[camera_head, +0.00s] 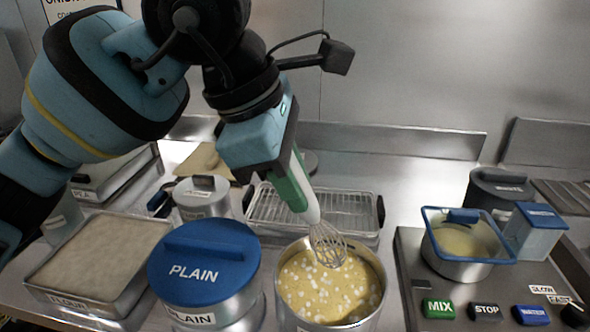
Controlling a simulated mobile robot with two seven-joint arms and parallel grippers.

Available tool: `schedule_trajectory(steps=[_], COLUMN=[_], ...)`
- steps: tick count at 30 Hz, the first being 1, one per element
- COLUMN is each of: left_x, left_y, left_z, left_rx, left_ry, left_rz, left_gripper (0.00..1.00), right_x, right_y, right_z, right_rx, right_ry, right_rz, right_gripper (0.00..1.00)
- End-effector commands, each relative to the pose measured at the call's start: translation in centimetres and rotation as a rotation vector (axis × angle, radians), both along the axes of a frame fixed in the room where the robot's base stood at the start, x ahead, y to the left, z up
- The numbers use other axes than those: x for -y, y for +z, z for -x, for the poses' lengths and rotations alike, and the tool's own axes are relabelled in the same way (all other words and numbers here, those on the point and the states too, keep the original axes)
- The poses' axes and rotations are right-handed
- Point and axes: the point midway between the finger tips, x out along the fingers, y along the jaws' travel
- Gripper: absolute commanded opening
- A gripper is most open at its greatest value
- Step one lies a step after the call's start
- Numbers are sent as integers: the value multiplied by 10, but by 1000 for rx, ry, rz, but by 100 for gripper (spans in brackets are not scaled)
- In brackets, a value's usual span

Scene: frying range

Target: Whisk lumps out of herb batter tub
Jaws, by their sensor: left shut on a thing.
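An open round metal tub (283,300) at the bottom centre holds yellow batter (322,300) dotted with many white lumps. No herb label is readable on it. My left gripper (292,170) is shut on the whisk (328,243) by its green and white handle, above and behind the tub. The whisk tilts down to the right, its wire head over the back part of the batter. I cannot tell whether the wires touch the batter. My right gripper is not in view.
A metal tub with a blue lid marked PLAIN (205,262) stands close left of the open tub, beside a flour tray (100,258). A wire rack tray (315,212) lies behind. At right, a mixer panel (410,270) carries a blue-rimmed bowl (462,268) and buttons.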

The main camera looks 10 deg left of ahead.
Motion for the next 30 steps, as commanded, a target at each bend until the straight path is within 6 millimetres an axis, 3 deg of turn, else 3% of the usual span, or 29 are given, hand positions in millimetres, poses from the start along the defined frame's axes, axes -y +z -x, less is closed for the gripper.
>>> schedule_trajectory(steps=[18, 30], left_x=[0, 0], left_y=[-56, -71], left_z=[-1, 0], left_rx=[-3, -1], left_ry=[0, 0], left_rz=[-1, 0], left_gripper=[1, 1], right_x=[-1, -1], right_y=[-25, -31], right_z=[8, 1], right_rx=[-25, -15], right_ry=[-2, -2], right_rz=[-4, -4], right_gripper=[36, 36])
